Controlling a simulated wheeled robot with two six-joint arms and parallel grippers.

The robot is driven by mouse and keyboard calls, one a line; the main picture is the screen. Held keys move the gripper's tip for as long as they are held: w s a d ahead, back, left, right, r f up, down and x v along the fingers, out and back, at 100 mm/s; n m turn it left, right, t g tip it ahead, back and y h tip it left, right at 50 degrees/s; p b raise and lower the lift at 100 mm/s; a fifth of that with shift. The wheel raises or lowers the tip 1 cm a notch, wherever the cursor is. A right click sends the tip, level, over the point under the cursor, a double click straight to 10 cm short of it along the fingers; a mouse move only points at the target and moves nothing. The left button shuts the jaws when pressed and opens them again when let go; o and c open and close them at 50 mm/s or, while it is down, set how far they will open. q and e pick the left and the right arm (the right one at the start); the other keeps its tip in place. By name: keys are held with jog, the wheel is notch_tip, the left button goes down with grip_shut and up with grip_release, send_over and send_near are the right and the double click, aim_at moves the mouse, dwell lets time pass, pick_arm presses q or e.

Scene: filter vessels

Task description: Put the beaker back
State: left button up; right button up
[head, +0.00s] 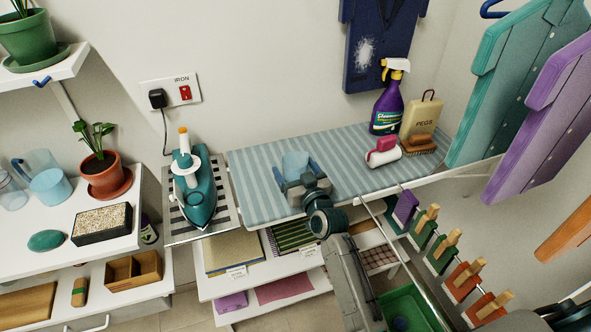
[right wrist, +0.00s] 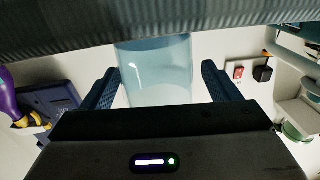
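The beaker, a see-through pale blue cylinder (head: 296,161), is on the striped ironing board near its left end. In the right wrist view the beaker (right wrist: 156,72) stands between my right gripper's fingers, and the picture is upside down, with the board's cloth along the top. My right gripper (head: 297,173) reaches over the board from the front. Its two dark blue fingers, also in the wrist view (right wrist: 162,85), are apart around the beaker. A gap shows beside one finger; the other overlaps the beaker's edge. The gripper body hides the beaker's near part. My left gripper is out of view.
A white shelf (head: 105,247) at left holds glassware, a potted plant and a box.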

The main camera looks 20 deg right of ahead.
jog(key=shift+s+f, duration=0.15)
pick_arm(q)
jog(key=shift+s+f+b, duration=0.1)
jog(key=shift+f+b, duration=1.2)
jog(key=shift+b, duration=0.05)
pick_arm(e)
jog(key=s+d, duration=0.1)
jog(key=s, duration=1)
jog(key=shift+s+d, duration=0.15)
jog(key=shift+s, duration=0.15)
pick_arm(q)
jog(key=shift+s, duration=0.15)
